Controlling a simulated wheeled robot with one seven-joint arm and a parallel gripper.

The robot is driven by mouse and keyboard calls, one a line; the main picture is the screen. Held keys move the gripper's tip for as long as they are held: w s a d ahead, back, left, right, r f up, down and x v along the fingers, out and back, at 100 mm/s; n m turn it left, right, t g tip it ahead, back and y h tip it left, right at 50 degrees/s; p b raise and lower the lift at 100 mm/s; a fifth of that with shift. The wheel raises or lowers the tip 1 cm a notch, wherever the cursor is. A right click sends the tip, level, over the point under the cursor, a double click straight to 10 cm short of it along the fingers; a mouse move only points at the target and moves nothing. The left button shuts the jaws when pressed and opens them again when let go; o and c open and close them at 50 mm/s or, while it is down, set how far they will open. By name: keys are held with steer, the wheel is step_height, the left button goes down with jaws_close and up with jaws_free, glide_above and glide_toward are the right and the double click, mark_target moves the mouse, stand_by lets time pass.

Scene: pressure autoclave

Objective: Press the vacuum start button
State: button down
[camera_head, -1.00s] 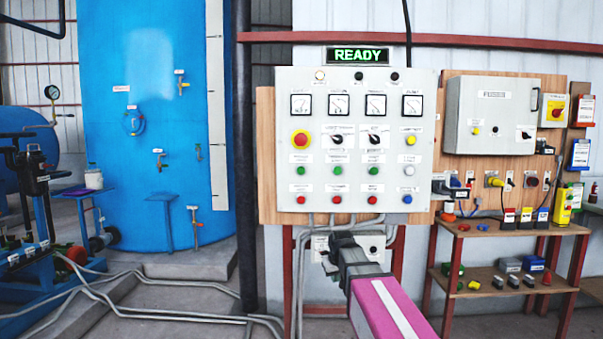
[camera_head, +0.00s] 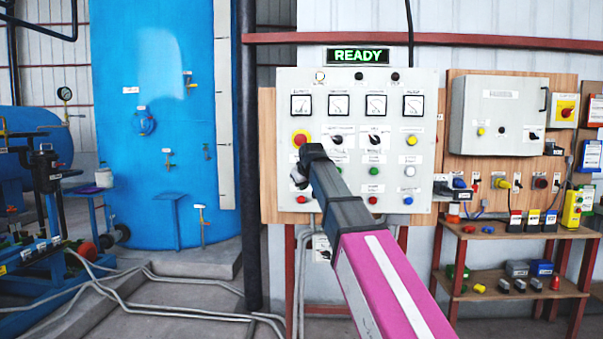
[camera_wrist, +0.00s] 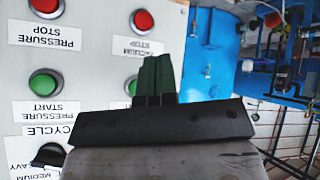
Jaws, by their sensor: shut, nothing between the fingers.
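The grey control panel (camera_head: 425,120) carries columns of round buttons. The green vacuum start button (camera_wrist: 131,87) shows only as a sliver in the wrist view, beside my fingers; its label is mostly covered. In the head view my gripper (camera_head: 299,178) hides it, in the leftmost column. The red vacuum stop button (camera_wrist: 142,21) is below it on the panel; it also shows in the head view (camera_head: 302,199). My gripper, shut and empty, also shows in the wrist view (camera_wrist: 154,75). Its tips are at or close to the button; I cannot tell whether they touch.
The green pressure start button (camera_wrist: 45,85) and red pressure stop button (camera_wrist: 47,7) are one column over. A red emergency button (camera_head: 301,138) sits above my fingers. A lit READY sign (camera_head: 358,55) tops the panel. A shelf (camera_head: 520,232) stands right.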

steer(key=r, duration=0.3)
steer(key=shift+a, duration=0.4)
steer(key=w, duration=0.8)
steer(key=shift+w, duration=0.35)
steer(key=shift+w+d, duration=0.1)
stand_by(1.7)
steer(key=shift+w, duration=0.35)
